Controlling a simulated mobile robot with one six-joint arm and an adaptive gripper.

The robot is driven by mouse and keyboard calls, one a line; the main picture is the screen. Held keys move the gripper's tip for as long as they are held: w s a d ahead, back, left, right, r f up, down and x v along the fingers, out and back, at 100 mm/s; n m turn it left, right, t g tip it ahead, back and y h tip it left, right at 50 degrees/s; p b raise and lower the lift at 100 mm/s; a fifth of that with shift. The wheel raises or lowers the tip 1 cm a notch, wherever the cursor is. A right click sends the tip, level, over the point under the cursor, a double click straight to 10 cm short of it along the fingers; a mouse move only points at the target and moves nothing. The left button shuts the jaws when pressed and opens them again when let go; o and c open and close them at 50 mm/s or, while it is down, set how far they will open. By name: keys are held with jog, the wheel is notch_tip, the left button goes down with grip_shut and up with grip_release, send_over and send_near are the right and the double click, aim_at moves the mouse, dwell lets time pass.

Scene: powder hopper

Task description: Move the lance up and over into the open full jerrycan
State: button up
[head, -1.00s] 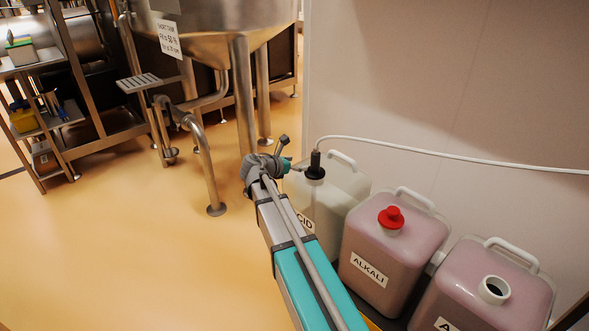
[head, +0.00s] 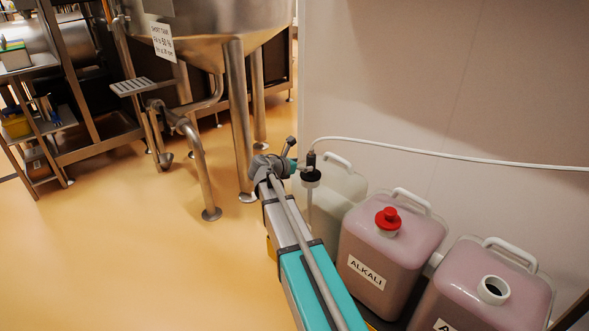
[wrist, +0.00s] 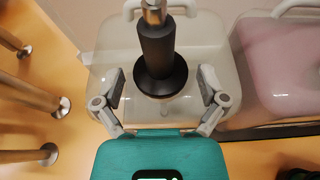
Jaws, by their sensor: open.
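The lance (head: 310,175) has a black grip and a wide black collar, with a white hose at its top. It stands upright at the pale, nearly empty jerrycan (head: 347,186); a grey tube shows below the collar. Whether the collar touches the neck I cannot tell. My gripper (wrist: 162,74) is open, one finger on each side of the lance (wrist: 158,50), with gaps to both. In the head view my gripper (head: 302,168) is small and partly hidden. The open full jerrycan (head: 476,296) is pinkish, with an uncapped white neck, at the lower right.
A pink jerrycan labelled ALKALI (head: 377,262) with a red cap (head: 388,218) stands between the other two. A white wall rises behind them. The white hose (head: 430,153) runs right along it.

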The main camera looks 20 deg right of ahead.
aim_at(308, 164)
jog(key=shift+b+x, duration=0.7)
jog(key=shift+x, duration=1.8)
grip_shut()
